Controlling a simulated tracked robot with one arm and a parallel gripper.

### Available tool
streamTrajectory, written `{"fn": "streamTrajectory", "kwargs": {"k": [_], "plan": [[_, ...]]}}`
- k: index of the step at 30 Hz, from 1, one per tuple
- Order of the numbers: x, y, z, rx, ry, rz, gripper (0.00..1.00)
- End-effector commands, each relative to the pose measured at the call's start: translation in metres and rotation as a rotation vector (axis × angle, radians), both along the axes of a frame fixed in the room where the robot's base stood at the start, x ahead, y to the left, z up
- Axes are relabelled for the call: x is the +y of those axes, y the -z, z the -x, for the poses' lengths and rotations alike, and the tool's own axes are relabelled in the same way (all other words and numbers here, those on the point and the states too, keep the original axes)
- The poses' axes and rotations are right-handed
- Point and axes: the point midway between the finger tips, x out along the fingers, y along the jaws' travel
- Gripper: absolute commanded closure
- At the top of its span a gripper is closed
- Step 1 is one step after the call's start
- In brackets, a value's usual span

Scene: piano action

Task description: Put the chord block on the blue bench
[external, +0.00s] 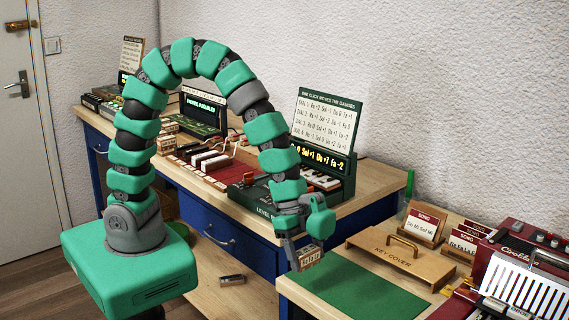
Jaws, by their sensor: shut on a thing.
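My gripper (300,241) is shut on a small wooden chord block (309,258) with a pale lettered label, too small to read surely. It hangs at the left edge of the green mat (365,285) on the right-hand table; I cannot tell whether the block touches the mat. The blue bench (215,222), with a wooden top and blue drawers, runs behind my arm, to the left of and beyond the gripper. My jaws partly hide the block.
A wooden key cover (400,262) with a handle, song cards (425,226) and a red accordion (520,270) crowd the right-hand table. A green display unit (322,150) and red key racks (212,165) stand on the blue bench. A small block (232,280) lies on the low wooden shelf.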

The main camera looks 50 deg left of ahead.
Motion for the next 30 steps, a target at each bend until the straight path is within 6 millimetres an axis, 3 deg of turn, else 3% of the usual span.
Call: {"fn": "streamTrajectory", "kwargs": {"k": [12, 30], "plan": [[-0.031, -0.061, -0.104, -0.003, -0.126, 0.006, 0.63], [-0.035, -0.151, -0.233, -0.003, -0.297, 0.003, 0.63]]}}
